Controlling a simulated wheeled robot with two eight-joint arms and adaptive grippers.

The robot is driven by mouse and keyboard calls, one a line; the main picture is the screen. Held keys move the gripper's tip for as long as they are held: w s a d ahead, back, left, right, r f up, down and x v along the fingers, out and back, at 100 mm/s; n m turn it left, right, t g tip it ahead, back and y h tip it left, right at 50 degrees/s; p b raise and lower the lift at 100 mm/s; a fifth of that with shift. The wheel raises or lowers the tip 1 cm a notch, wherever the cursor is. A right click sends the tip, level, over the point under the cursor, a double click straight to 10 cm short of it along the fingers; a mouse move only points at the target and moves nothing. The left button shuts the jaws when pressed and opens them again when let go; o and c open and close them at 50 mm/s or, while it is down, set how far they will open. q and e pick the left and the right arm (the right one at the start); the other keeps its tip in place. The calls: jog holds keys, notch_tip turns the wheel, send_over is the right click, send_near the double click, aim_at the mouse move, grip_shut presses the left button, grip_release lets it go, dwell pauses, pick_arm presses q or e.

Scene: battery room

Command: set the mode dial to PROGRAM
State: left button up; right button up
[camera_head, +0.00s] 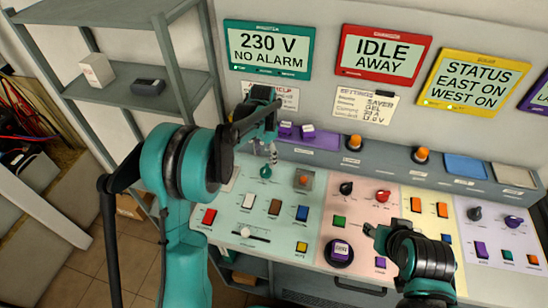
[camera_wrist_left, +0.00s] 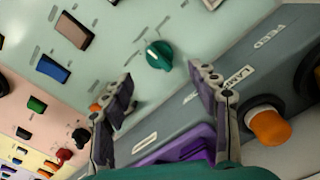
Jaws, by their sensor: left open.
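A teal dial (camera_head: 265,172) sits on the pale green panel at the back left of the console. It also shows in the left wrist view (camera_wrist_left: 159,55), with a pale pointer mark on it. Its lettering is too small to read, so I cannot tell whether it is the mode dial. My left gripper (camera_head: 271,153) is over it; in the wrist view the fingers (camera_wrist_left: 164,84) are open and apart, with the dial ahead between their tips, not gripped. My right gripper (camera_head: 374,236) is low over the console near the purple round button; its fingers are unclear.
Other dials are black (camera_head: 346,188), red (camera_head: 383,196), dark (camera_head: 475,213) and purple (camera_head: 514,221). An orange knob (camera_head: 303,180) and several coloured switches surround the teal dial. The back ledge holds orange beacons (camera_head: 355,142) and a purple tray (camera_head: 318,139). A shelf stands left.

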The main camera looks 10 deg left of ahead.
aim_at(265, 169)
pick_arm(q)
notch_tip(265, 169, down, 8)
jog(key=shift+r+b, duration=0.1)
jog(key=shift+b, duration=0.75)
jog(key=shift+c, duration=0.4)
jog(key=c, duration=1.1)
